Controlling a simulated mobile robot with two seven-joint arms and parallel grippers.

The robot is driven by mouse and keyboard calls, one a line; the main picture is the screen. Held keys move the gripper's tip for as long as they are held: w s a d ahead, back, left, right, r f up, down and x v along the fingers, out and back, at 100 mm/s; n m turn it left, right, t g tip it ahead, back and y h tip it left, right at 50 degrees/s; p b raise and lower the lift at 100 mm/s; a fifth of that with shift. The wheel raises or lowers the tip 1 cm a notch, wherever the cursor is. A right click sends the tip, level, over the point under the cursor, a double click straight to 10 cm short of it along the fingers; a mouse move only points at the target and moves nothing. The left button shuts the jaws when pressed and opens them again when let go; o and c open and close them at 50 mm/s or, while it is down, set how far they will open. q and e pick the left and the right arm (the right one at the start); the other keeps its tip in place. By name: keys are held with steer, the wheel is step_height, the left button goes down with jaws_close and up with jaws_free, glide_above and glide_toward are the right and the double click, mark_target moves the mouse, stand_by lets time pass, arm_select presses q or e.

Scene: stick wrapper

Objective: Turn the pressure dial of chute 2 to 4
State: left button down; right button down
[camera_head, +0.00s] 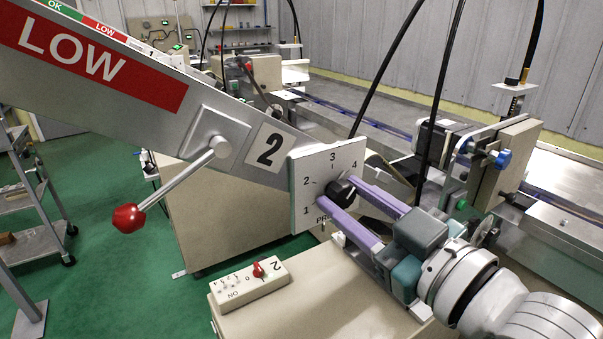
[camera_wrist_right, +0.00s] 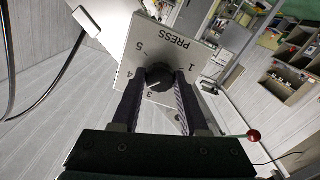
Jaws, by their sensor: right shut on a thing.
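The pressure dial is a black round knob (camera_head: 342,189) on a white square plate (camera_head: 304,196) marked PRESS, with numbers around it. The plate hangs at the end of the slanted grey chute (camera_head: 240,158) labelled 2. My right gripper (camera_head: 345,196) has its purple fingers on either side of the knob and is shut on it. In the right wrist view the knob (camera_wrist_right: 159,78) sits between the fingertips. Its white pointer line appears to lie between 3 and 4, though the fingers hide part of the scale. My left gripper is not in view.
A lever with a red knob (camera_head: 129,217) sticks out from the chute left of the plate. Below, a small box (camera_head: 240,287) with a red switch and a 2 stands on a beige surface (camera_head: 320,300). Black cables hang behind the plate. Green floor is open at left.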

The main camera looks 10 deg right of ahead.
steer(key=shift+m, duration=1.5)
steer(key=shift+c, duration=2.2)
jaws_free()
steer(key=v, duration=1)
